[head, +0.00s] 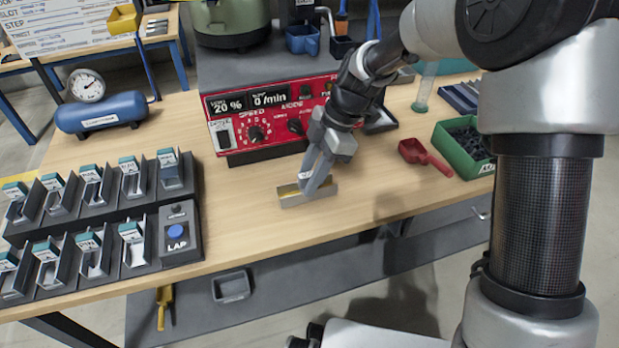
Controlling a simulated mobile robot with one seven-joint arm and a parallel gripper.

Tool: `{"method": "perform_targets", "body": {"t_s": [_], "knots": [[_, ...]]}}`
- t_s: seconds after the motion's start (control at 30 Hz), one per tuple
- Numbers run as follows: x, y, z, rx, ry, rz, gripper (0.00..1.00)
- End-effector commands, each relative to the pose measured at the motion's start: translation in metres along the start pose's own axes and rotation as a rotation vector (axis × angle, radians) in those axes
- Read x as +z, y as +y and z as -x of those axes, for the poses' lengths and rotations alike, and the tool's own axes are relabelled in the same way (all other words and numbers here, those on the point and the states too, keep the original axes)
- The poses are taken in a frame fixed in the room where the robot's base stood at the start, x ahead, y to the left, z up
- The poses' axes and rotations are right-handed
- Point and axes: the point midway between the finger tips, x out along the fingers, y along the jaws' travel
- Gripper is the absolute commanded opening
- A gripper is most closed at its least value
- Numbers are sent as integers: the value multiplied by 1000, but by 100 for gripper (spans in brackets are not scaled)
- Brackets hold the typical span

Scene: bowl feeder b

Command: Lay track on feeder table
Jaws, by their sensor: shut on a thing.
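The track is a short channel-shaped piece (292,198), grey with a yellowish inner side. It is at the front middle of the wooden feeder table (250,235), and looks to be on or very near the surface. My gripper (317,190) points down at the track's right part and is shut on it. The fingers hide part of the track, so its exact contact with the table cannot be told.
A red control box (262,133) stands behind my gripper. Racks of labelled slots (180,215) fill the left side. A red scoop (425,155) and a green bin (447,150) of dark parts lie to the right. Bare table surrounds the track.

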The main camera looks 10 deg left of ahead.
Motion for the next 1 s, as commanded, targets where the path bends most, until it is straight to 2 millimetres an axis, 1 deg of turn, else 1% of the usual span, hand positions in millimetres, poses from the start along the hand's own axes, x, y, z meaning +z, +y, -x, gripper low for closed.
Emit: {"method": "perform_targets", "body": {"t_s": [0.17,0.3,0.33,0.4,0.43,0.67,0.77,0.87,0.97,1.0], "knots": [[-1,0,1,2,0,0,3],[1,0,-2,1,0,0,3],[1,0,-2,1,0,0,34],[1,0,-1,1,0,-1,46],[1,0,-1,1,0,-1,50],[1,0,-1,1,0,0,50],[-1,0,2,1,0,0,50],[-1,1,12,4,-1,-1,50],[-1,1,31,6,-1,-1,50],[-1,1,40,5,-1,-2,50]]}}
